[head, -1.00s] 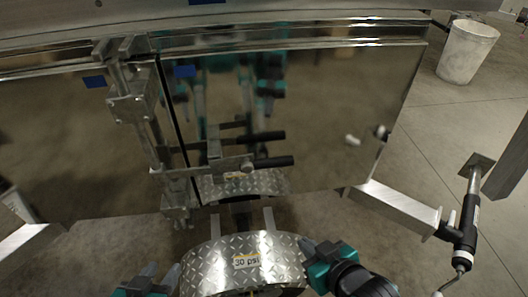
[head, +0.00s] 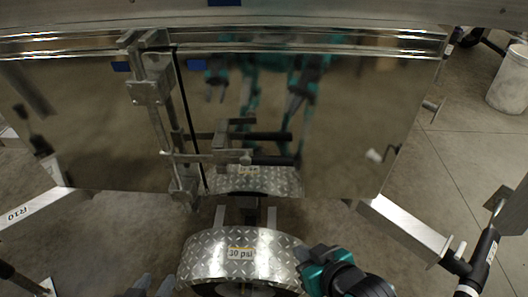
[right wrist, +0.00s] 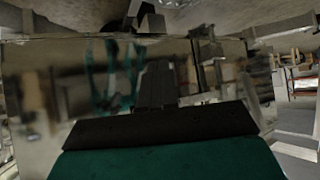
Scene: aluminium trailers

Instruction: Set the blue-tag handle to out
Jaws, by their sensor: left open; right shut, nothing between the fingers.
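The latch handle (head: 232,157) is a metal bar with a black grip (head: 274,160). It lies roughly level across the mirror-like trailer doors, pointing right from a vertical latch rod (head: 158,115). A similar bar above it looks like its reflection. Blue tags show on the left door (head: 121,66) and right door (head: 195,69). My left gripper (head: 152,283) is open at the bottom edge, mostly cut off, below and left of the handle. My right gripper (head: 305,255) is shut and empty beside the fender, below the handle; its closed fingers show in the right wrist view (right wrist: 157,85).
A diamond-plate fender (head: 205,258) marked "30 psi" stands low in front, between my grippers. A metal beam (head: 405,228) and a black-sleeved jack (head: 482,262) are at right. A white bin (head: 510,82) stands far right. Concrete floor is open at right.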

